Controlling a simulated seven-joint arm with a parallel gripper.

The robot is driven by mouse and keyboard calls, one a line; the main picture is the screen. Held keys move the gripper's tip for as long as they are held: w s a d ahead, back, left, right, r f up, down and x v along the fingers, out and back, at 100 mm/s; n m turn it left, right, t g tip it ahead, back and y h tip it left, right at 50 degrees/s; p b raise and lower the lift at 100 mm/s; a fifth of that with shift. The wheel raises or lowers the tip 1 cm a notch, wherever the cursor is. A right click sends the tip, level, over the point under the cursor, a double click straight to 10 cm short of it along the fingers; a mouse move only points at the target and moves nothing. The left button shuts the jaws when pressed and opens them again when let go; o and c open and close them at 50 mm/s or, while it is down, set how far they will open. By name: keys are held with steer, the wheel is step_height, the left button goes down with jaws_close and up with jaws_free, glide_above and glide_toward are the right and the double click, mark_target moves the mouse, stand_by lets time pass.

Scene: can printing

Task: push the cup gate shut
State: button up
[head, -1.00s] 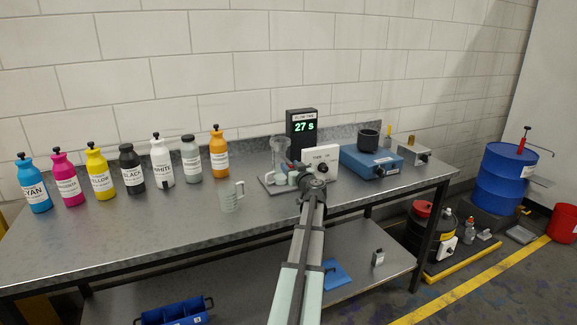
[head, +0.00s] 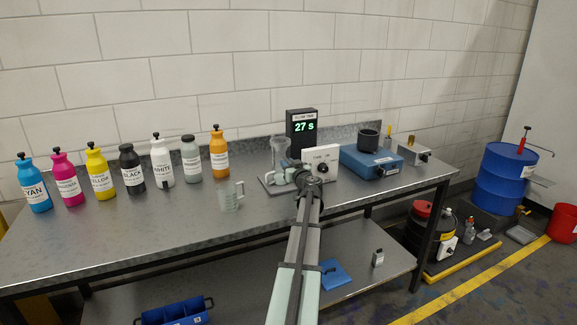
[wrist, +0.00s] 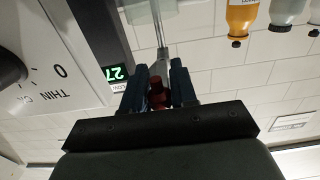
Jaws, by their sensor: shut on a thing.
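The clear cup (head: 279,147) stands in its stand on the bench, left of the white dial box. My gripper (head: 295,170) is beside the cup stand, and my arm hides part of it. In the wrist view, the two dark fingers of my gripper (wrist: 160,88) are closed around a small red knob (wrist: 160,98), which looks like the gate's handle. A grey rod (wrist: 162,42) runs away from the fingertips. I cannot tell how far the gate is open.
The white dial box (head: 320,162) stands close to the right of my gripper, with the timer display (head: 303,128) behind. A clear beaker (head: 231,196) stands to the left. Several bottles line the back left, and a blue hotplate (head: 370,161) stands at the right.

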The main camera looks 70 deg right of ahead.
mark_target(285, 159)
jaws_close()
steer(key=shift+w, duration=0.1)
steer(key=x, duration=0.3)
steer(key=shift+d, duration=0.15)
steer(key=shift+r, duration=0.1)
steer(key=o, duration=0.7)
jaws_free()
